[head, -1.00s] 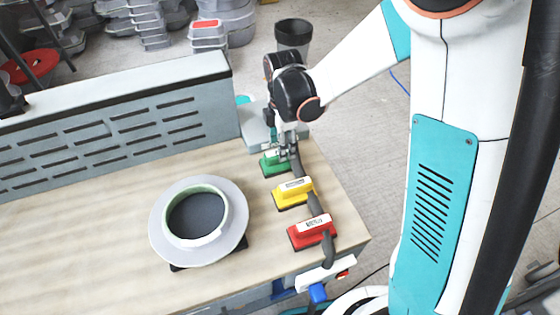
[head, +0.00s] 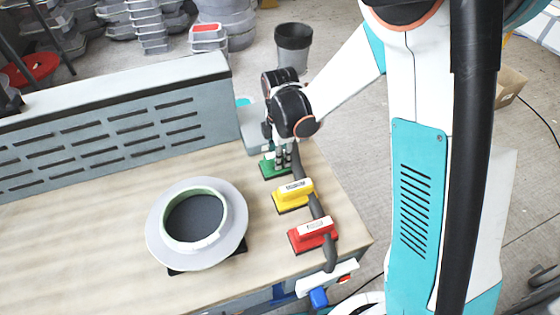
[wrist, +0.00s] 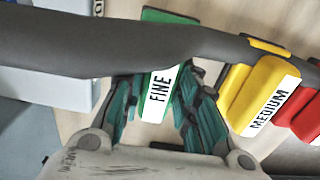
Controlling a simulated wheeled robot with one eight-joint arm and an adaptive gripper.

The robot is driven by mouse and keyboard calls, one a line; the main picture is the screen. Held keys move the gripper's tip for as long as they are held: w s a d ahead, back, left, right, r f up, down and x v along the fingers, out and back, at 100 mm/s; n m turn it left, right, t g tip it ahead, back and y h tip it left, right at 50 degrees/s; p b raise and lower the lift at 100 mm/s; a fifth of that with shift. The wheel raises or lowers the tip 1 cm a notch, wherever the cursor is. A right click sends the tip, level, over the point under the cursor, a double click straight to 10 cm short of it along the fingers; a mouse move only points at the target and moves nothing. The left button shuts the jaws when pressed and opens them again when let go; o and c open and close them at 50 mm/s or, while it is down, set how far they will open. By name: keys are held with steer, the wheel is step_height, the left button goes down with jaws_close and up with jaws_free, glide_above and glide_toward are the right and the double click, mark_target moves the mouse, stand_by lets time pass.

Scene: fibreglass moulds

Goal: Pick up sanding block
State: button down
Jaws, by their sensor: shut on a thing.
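The green sanding block (head: 268,169), labelled FINE, sits on the wooden bench top at the far end of a row of sanding blocks. My gripper (head: 284,163) points down over it. In the wrist view the fingers stand on both sides of the green block (wrist: 157,92), shut on its upper part. The yellow block (head: 292,194), labelled MEDIUM, and the red block (head: 313,234) stand nearer in the row. In the head view, my gripper partly hides the green block.
A dark grey hose-like piece (head: 317,207) runs along the row and crosses the wrist view over the green block. A round grey mould (head: 158,232) with a green-rimmed opening sits left. A slotted grey panel (head: 110,117) edges the bench's back. Bench between mould and blocks is clear.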

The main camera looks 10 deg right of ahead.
step_height(320, 180, up, 20)
steer(key=p, duration=0.5)
stand_by(0.3)
